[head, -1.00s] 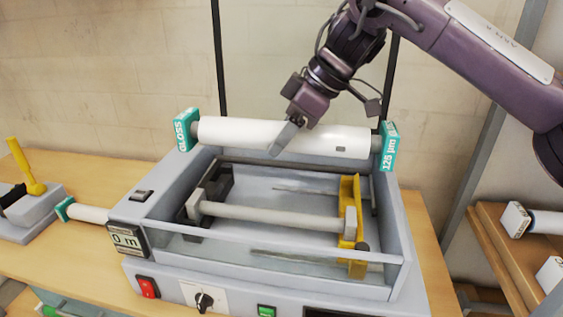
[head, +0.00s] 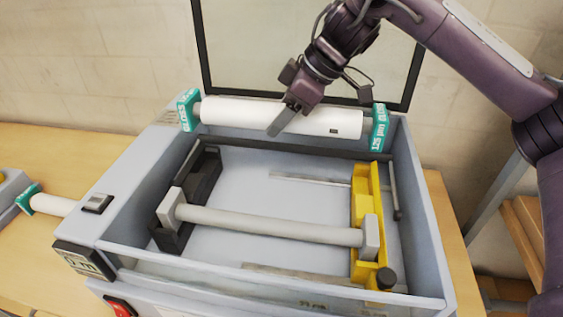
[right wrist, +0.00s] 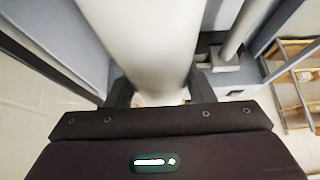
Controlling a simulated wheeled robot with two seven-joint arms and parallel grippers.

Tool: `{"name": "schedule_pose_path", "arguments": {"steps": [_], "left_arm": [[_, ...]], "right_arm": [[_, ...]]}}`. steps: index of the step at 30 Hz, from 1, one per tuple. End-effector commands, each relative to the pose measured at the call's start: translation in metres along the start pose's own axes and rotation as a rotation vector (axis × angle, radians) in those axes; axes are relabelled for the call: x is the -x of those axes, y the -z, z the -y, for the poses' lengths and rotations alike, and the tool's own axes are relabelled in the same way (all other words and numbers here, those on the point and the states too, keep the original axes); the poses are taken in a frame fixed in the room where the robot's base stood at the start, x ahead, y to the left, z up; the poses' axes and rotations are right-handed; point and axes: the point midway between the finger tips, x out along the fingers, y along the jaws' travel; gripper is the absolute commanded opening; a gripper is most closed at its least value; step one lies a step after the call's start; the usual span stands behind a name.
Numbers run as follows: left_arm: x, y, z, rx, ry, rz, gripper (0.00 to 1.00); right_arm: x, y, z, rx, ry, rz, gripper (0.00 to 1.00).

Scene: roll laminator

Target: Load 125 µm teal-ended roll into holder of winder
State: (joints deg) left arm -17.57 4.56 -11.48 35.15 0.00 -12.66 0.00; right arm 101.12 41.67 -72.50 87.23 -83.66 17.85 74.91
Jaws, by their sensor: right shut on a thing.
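The white roll with teal end blocks (head: 235,111) is held level above the rear of the open winder. Its right end block (head: 379,127) carries blurred print that reads 125 µm in the earlier frame. My right gripper (head: 284,122) is shut on the roll near its middle; the roll also fills the right wrist view (right wrist: 142,40). In the winder (head: 440,245), a grey bar (head: 270,224) spans between a black holder (head: 190,195) on the left and a yellow holder (head: 364,205) on the right. My left gripper is not in view.
The winder's raised lid frame (head: 205,50) stands behind the roll. A second teal-ended roll (head: 48,203) lies on the wooden table (head: 50,150) at left. A meter display (head: 82,262) and a red switch (head: 120,307) are on the winder's front left.

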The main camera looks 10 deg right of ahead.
Motion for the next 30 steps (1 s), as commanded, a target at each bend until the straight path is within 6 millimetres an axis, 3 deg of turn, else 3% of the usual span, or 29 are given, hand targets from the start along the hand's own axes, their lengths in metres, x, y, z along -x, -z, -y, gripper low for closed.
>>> {"name": "schedule_pose_path", "arguments": {"steps": [1,6,21,30], "left_arm": [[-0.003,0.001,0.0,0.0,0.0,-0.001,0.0],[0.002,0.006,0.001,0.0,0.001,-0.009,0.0],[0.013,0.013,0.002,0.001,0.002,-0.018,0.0],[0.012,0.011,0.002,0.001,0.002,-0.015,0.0]], "right_arm": [[-0.013,-0.008,0.001,-0.001,0.005,-0.002,0.05],[-0.037,-0.024,0.0,-0.001,0.0,-0.002,0.05],[-0.084,-0.053,-0.001,0.001,-0.002,-0.002,0.05],[-0.09,-0.056,-0.001,0.002,-0.003,-0.004,0.05]]}}
